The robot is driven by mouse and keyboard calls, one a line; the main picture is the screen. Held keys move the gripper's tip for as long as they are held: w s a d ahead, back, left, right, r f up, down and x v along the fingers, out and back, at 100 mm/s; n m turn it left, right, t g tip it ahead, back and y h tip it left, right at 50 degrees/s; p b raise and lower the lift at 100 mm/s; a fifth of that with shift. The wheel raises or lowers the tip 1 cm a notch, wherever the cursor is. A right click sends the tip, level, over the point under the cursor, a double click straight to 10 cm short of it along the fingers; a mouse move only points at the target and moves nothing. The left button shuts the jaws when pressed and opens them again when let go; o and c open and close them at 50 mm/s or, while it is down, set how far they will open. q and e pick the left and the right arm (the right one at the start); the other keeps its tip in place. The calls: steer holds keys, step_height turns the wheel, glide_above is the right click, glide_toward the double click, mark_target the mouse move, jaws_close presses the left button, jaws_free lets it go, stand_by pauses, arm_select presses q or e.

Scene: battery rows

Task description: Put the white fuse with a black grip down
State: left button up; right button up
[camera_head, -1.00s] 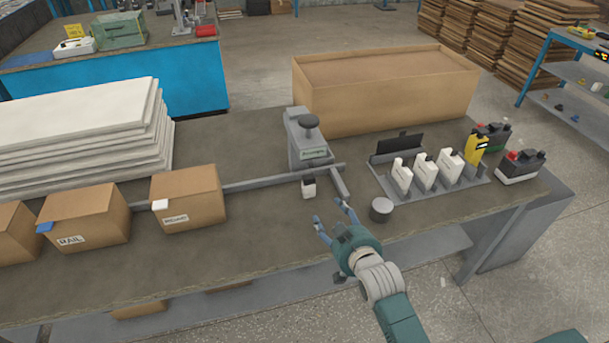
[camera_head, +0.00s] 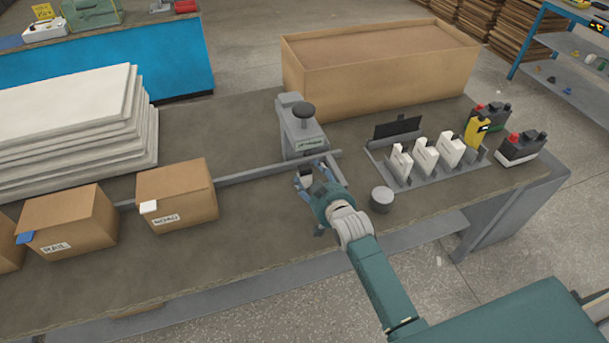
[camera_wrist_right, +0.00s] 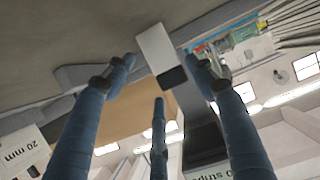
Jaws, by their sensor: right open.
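The white fuse with a black grip (camera_head: 305,180) is on the workbench in front of the grey lever device (camera_head: 301,128), close to the grey rail. In the right wrist view the white fuse (camera_wrist_right: 155,44) lies between the fingertips, its black grip (camera_wrist_right: 172,78) facing the camera. My right gripper (camera_head: 318,174) is around the fuse, and its fingers (camera_wrist_right: 162,75) are open with gaps to the fuse. The fingers partly hide the fuse in the head view. My left gripper is not in view.
A grey rack (camera_head: 432,178) with several white units stands at the right. A grey round weight (camera_head: 382,199) is beside my right arm. Labelled cardboard boxes (camera_head: 177,196) line the left front, and a large open carton (camera_head: 380,75) stands behind. The bench front left of my arm is clear.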

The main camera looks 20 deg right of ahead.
mark_target(309, 174)
steer(key=x, duration=0.3)
steer(key=shift+w+a, duration=0.1)
steer(key=shift+w, duration=0.2)
steer(key=shift+c, duration=1.2)
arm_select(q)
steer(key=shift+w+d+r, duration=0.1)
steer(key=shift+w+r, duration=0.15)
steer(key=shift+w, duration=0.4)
arm_select(e)
steer(key=c, duration=0.8)
steer(key=shift+r, duration=0.15)
